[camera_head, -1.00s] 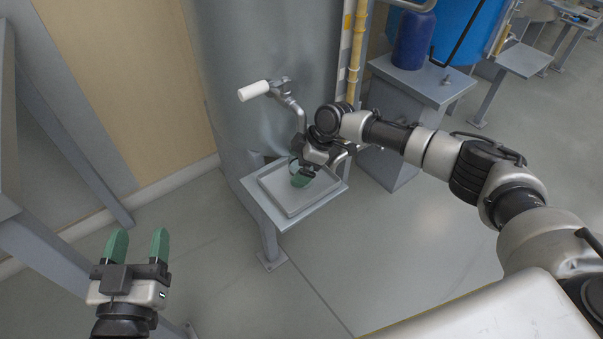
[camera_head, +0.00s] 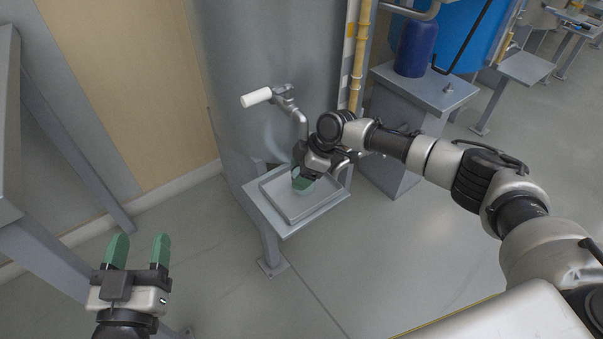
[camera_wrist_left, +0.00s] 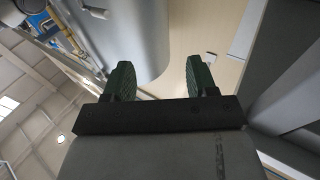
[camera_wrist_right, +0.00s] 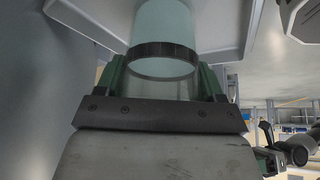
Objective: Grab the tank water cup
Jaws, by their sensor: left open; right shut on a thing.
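The tank water cup (camera_wrist_right: 163,25) is a pale, see-through green cylinder with a dark band. In the right wrist view it sits between the green fingers of my right gripper (camera_wrist_right: 165,82), which is shut on it. In the head view my right gripper (camera_head: 302,184) is over the tray (camera_head: 284,211) under the tank's spout. There the gripper hides most of the cup, and I cannot tell whether the cup touches the tray. My left gripper (camera_head: 138,252) is open and empty at the lower left, far from the cup; it also shows in the left wrist view (camera_wrist_left: 160,82).
The grey tank (camera_head: 265,80) stands behind the tray. A white-handled lever (camera_head: 257,97) projects from its front, above left of my right gripper. A pedestal with a blue bottle (camera_head: 415,48) stands to the right. The floor in front is clear.

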